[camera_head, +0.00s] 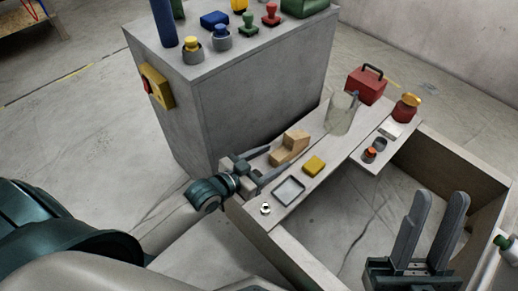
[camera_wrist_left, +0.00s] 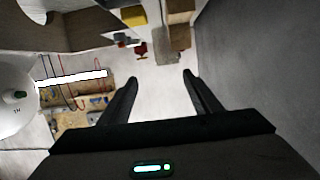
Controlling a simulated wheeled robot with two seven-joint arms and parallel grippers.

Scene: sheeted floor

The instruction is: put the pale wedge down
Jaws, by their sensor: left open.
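The pale wedge (camera_head: 291,147) is a light wooden block with a stepped top. In the head view it rests on the narrow pale shelf board (camera_head: 318,183). My left gripper (camera_head: 277,160) is open and empty, with its fingertips just short of the wedge's near side; I cannot tell whether they touch it. In the left wrist view the left fingers (camera_wrist_left: 159,80) stand apart with nothing between them, and I cannot make out the wedge there. My right gripper (camera_head: 440,196) is open and empty over the framed opening at the lower right.
A yellow block (camera_head: 314,165), a small square tray (camera_head: 289,189) and a nut (camera_head: 265,209) lie near the wedge. A clear cup (camera_head: 341,114) and a red toolbox (camera_head: 367,85) stand farther along. A tall grey cabinet (camera_head: 240,105) rises behind.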

